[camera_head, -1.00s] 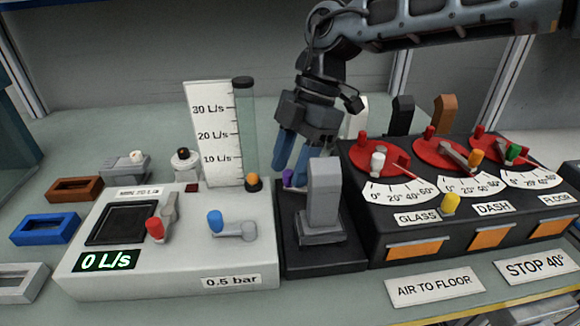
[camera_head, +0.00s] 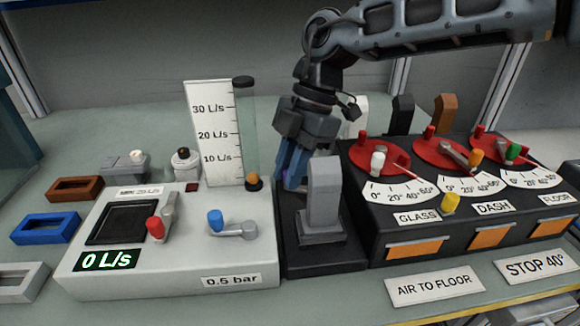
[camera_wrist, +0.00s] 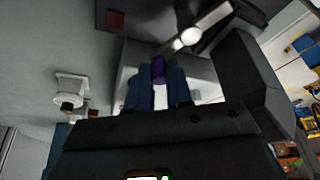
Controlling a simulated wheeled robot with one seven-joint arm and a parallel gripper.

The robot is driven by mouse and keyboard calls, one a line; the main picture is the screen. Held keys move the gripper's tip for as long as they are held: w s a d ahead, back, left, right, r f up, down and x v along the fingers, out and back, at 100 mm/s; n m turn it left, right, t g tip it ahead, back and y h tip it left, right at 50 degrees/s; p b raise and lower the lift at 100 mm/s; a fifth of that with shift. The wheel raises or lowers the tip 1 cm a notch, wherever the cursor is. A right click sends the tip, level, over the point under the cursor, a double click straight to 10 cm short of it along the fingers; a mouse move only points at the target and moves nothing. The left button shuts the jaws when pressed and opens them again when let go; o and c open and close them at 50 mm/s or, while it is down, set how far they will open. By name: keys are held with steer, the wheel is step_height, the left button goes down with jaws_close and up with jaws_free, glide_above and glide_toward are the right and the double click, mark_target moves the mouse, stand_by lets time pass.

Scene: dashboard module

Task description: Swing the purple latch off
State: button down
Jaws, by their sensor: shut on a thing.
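The purple latch shows as a purple knob (camera_wrist: 158,70) between the blue fingertips in the wrist view. In the head view it is mostly hidden by the fingers. My gripper (camera_head: 291,178) points down behind the grey upright block (camera_head: 324,195) on the black base (camera_head: 325,258). It is shut on the purple knob, with a finger on each side; the gripper also shows in the wrist view (camera_wrist: 158,80). The latch's arm below the knob cannot be made out.
The white panel (camera_head: 110,275) with red and blue levers lies to the left, with a flow tube (camera_head: 245,130) behind it. The black box (camera_head: 380,245) with red dials stands close on the right. The grey block is just in front of my gripper.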

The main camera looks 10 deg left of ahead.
steer(key=shift+s+r+n+g+h+p, duration=0.25)
steer(key=shift+s+n+p, duration=0.2)
steer(key=shift+n+p, duration=0.55)
steer(key=shift+s+f+n+h+p, duration=0.2)
steer(key=shift+n+h, duration=0.1)
steer(key=shift+n, duration=0.35)
steer(key=shift+s+f+n+h+p, duration=0.15)
steer(key=shift+n+h, duration=0.1)
steer(key=shift+n, duration=0.4)
steer(key=shift+r, duration=0.1)
steer(key=c, duration=1)
jaws_free()
steer(key=b+v, duration=0.1)
steer(key=v, duration=0.6)
steer(key=shift+w+d+r, duration=0.15)
steer(key=shift+w+r, duration=0.1)
steer(key=shift+r, duration=0.1)
steer(key=shift+r, duration=0.1)
